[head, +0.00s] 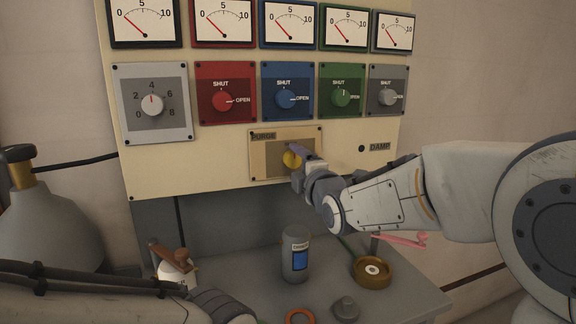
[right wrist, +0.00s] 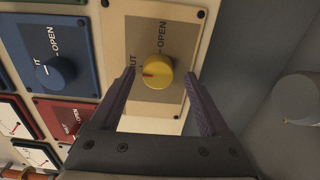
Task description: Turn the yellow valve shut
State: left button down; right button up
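The yellow valve (head: 291,160) is a round knob on a tan plate labelled PURGE, low on the cream panel. In the right wrist view the yellow knob (right wrist: 158,70) sits between the fingertips of my right gripper (right wrist: 160,76). The gripper is open, with a visible gap on both sides of the knob. The knob's red mark points left in that view, roughly towards the partly hidden SHUT lettering; OPEN reads above it. In the head view my right gripper (head: 298,156) covers part of the knob and plate. My left gripper is not visible; only its arm shows at lower left.
Red (head: 223,101), blue (head: 285,99) and green (head: 341,97) knobs sit above, below a row of gauges. On the grey bench (head: 400,297) stand a grey bottle (head: 295,262), a brass-coloured dish (head: 372,281) and an orange ring (head: 299,317).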

jog(key=shift+d+r, duration=0.1)
jog(key=shift+s+d, duration=0.1)
jog(key=shift+s, duration=0.1)
jog(key=b+v, duration=0.1)
jog(key=v, duration=0.9)
jog(key=shift+b, duration=0.35)
